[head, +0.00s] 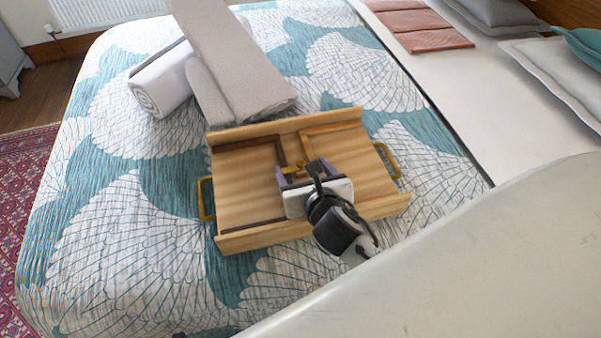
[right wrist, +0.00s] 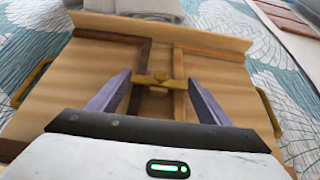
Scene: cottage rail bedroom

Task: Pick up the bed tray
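The wooden bed tray (head: 240,172) lies on the bed. It has raised long sides, brass handles at both ends and dark and light wooden strips like folded legs on its face. My right gripper (head: 301,172) is over the middle of the tray. In the right wrist view its two purple fingers (right wrist: 160,82) are apart, one on each side of a small brass fitting (right wrist: 152,79) at the tray's centre. I cannot tell whether they touch anything. The tray also shows in the right wrist view (right wrist: 95,60). My left gripper is not in view.
A rolled white towel (head: 162,88) and folded grey towels (head: 225,55) lie just behind the tray. Folded pink cloths (head: 415,25) and pillows (head: 560,75) are at the far right. The patterned bedspread (head: 120,225) is clear left of the tray.

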